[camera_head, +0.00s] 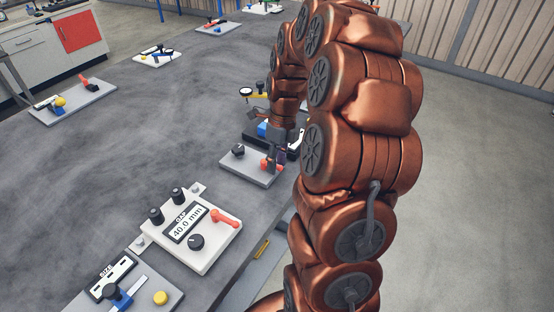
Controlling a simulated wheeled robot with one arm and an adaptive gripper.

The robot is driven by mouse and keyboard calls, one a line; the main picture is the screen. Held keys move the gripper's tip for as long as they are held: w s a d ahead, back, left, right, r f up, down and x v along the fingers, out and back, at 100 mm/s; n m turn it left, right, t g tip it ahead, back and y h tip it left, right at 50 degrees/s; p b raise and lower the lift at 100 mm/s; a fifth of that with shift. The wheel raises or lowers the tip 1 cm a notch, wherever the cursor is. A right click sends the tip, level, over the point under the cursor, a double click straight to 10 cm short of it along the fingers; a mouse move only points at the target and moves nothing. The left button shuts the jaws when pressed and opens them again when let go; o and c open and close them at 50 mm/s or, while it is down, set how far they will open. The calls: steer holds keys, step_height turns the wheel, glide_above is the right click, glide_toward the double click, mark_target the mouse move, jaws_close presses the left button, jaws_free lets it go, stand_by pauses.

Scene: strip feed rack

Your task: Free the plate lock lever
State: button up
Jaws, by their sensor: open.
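My copper-coloured arm reaches over the bench, and my gripper (279,155) is at its far end, pointing down, small and partly hidden by my arm. It is open, with nothing seen held in it. Just below it is a grey plate (254,171) with a black knob (238,151) and a red-orange lever or knob (266,164). The gripper is close to this red part; I cannot tell whether they touch. Another red lever (225,217) lies on the white unit reading "GAP 40.0 mm" (206,262). No label shows which one is the plate lock lever.
At the front left is a unit marked "SIZE" with a blue slider (119,295) and a yellow knob (160,298). Beyond my gripper stands a dial gauge (246,92). More small units stand along the bench (130,130). The bench's left middle is clear.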

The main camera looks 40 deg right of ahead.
steer(key=shift+c, duration=0.3)
jaws_close()
